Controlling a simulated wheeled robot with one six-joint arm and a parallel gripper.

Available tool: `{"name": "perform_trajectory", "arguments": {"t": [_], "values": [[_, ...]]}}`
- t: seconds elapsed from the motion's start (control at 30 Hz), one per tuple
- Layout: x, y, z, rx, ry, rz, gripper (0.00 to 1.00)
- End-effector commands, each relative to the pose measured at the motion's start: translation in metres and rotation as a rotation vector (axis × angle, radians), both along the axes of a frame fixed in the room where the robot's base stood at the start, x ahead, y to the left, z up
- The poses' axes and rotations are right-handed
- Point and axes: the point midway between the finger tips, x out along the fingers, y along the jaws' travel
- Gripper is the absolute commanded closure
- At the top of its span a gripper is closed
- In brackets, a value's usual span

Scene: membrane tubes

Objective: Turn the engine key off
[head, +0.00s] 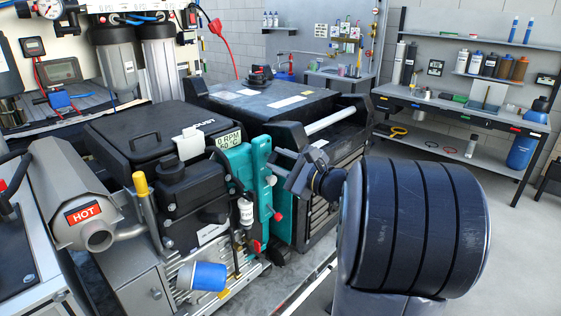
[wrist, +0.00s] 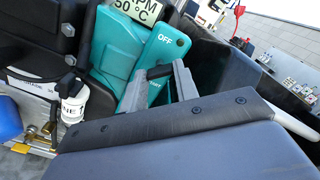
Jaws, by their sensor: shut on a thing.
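The teal key panel (head: 238,172) is on the engine's right side in the head view; it also fills the upper middle of the wrist view (wrist: 115,55). An OFF label shows on its upper right in the wrist view, with part of another label lower down between my fingers. The black engine key (wrist: 160,71) sits at the panel between my grey fingertips. My gripper (head: 278,166) reaches the panel from the right and is shut on the key. Its fingers also show in the wrist view (wrist: 158,80). My wrist hides the key's lower part.
The engine's hot exhaust (head: 85,212), marked HOT, is at the left. A blue cup-like part (head: 207,276) and a white bottle (head: 246,212) are below the panel. A black box (head: 275,103) stands behind. A workbench (head: 460,108) is at the back right, with open floor before it.

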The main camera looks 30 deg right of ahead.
Motion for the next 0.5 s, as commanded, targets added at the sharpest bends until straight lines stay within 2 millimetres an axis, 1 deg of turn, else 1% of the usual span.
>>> {"name": "perform_trajectory", "arguments": {"t": [0.27, 0.5], "values": [[-0.0002, 0.0003, -0.003, -0.032, -0.012, 0.0, 0.94], [-0.0004, 0.0004, -0.0069, -0.149, -0.057, 0.0, 0.94]]}}
